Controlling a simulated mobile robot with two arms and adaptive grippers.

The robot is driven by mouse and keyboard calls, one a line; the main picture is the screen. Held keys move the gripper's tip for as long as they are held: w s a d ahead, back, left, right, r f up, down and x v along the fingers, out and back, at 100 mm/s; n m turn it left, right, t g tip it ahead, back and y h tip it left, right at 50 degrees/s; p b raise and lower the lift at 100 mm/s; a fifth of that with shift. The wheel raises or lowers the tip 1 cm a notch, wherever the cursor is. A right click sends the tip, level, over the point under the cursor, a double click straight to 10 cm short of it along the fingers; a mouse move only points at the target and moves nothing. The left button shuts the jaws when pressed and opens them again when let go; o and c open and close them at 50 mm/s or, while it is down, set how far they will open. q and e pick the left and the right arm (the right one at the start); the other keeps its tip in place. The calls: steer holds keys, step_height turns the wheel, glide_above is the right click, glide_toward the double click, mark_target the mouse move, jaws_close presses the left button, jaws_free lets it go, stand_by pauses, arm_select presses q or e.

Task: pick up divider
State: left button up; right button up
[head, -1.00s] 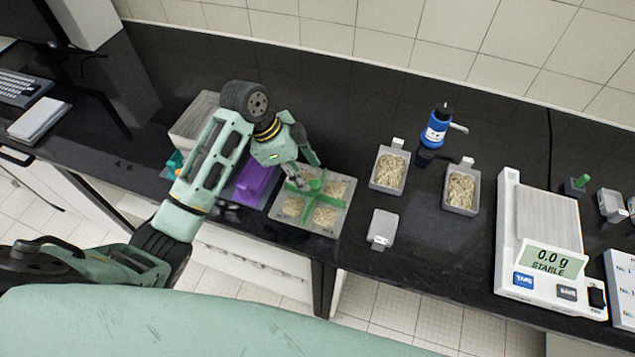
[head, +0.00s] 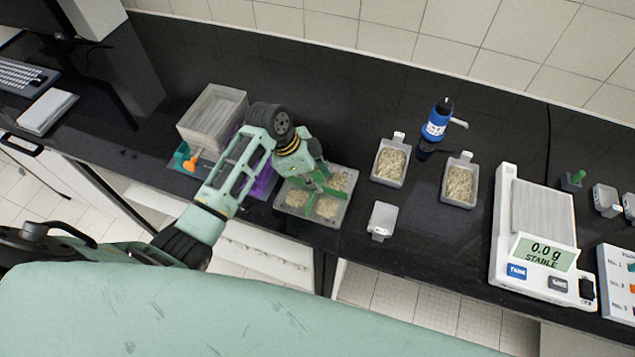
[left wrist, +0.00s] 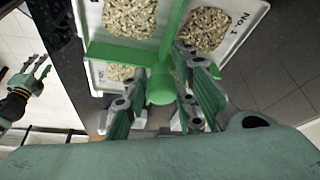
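The green cross-shaped divider (left wrist: 160,88) stands in a square grey tray (left wrist: 235,32) with grainy samples in its compartments. In the head view, the divider (head: 334,191) is largely covered by my left gripper (head: 320,182), which points down over the middle of the tray (head: 290,205). In the left wrist view, the fingers of my left gripper (left wrist: 160,105) are apart, one on each side of the divider's round central post. Gaps show between fingers and post. My right gripper (left wrist: 28,75) appears at the left edge of the left wrist view, fingers spread and empty.
A stack of grey trays (head: 213,118) and a purple piece (head: 264,182) are left of the tray. Sample boxes (head: 390,163) (head: 459,183), an empty small box (head: 382,220), a blue bottle (head: 437,122) and a scale (head: 540,235) are to the right.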

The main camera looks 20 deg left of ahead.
arm_select(q)
steer(key=shift+c, duration=1.8)
jaws_close()
steer(key=shift+r, duration=0.15)
arm_select(e)
steer(key=shift+w+f, duration=0.1)
steer(key=shift+w, duration=0.45)
